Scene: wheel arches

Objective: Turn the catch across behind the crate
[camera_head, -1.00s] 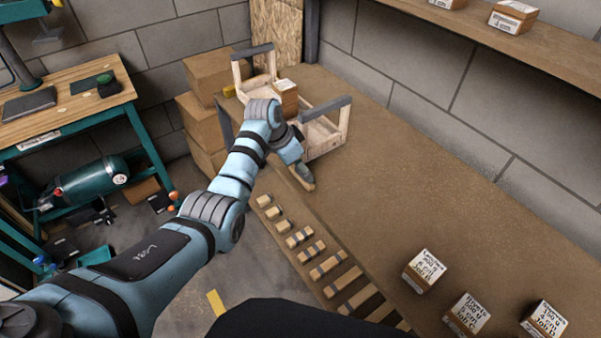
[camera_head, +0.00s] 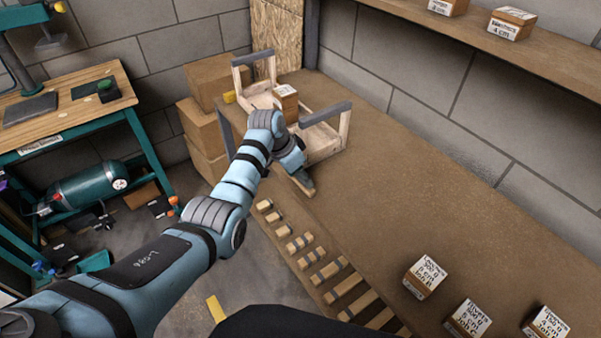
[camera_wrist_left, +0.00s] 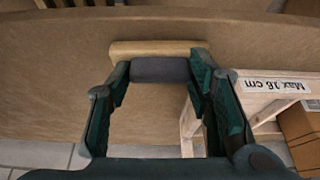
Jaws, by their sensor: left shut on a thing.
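The crate (camera_head: 337,140) is a pale wooden frame with dark grey handles. It stands at the far end of the workbench and holds a labelled cardboard box (camera_head: 285,106). Part of it shows at the right of the left wrist view (camera_wrist_left: 260,103). My left gripper (camera_head: 302,180) is beside the crate's near side, low over the bench. In the left wrist view its fingers (camera_wrist_left: 161,72) are shut on the dark grey part of a pale wooden bar, which looks like the catch (camera_wrist_left: 155,47). The bar lies crosswise beyond the fingertips. In the head view it is mostly hidden. My right gripper is out of view.
Several wooden pieces with dark bands (camera_head: 302,241) lie in a row along the bench's front edge. Labelled boxes (camera_head: 424,277) stand at the near right. The middle of the workbench (camera_head: 420,190) is bare. Stacked cartons (camera_head: 205,125) stand beyond the bench's far end.

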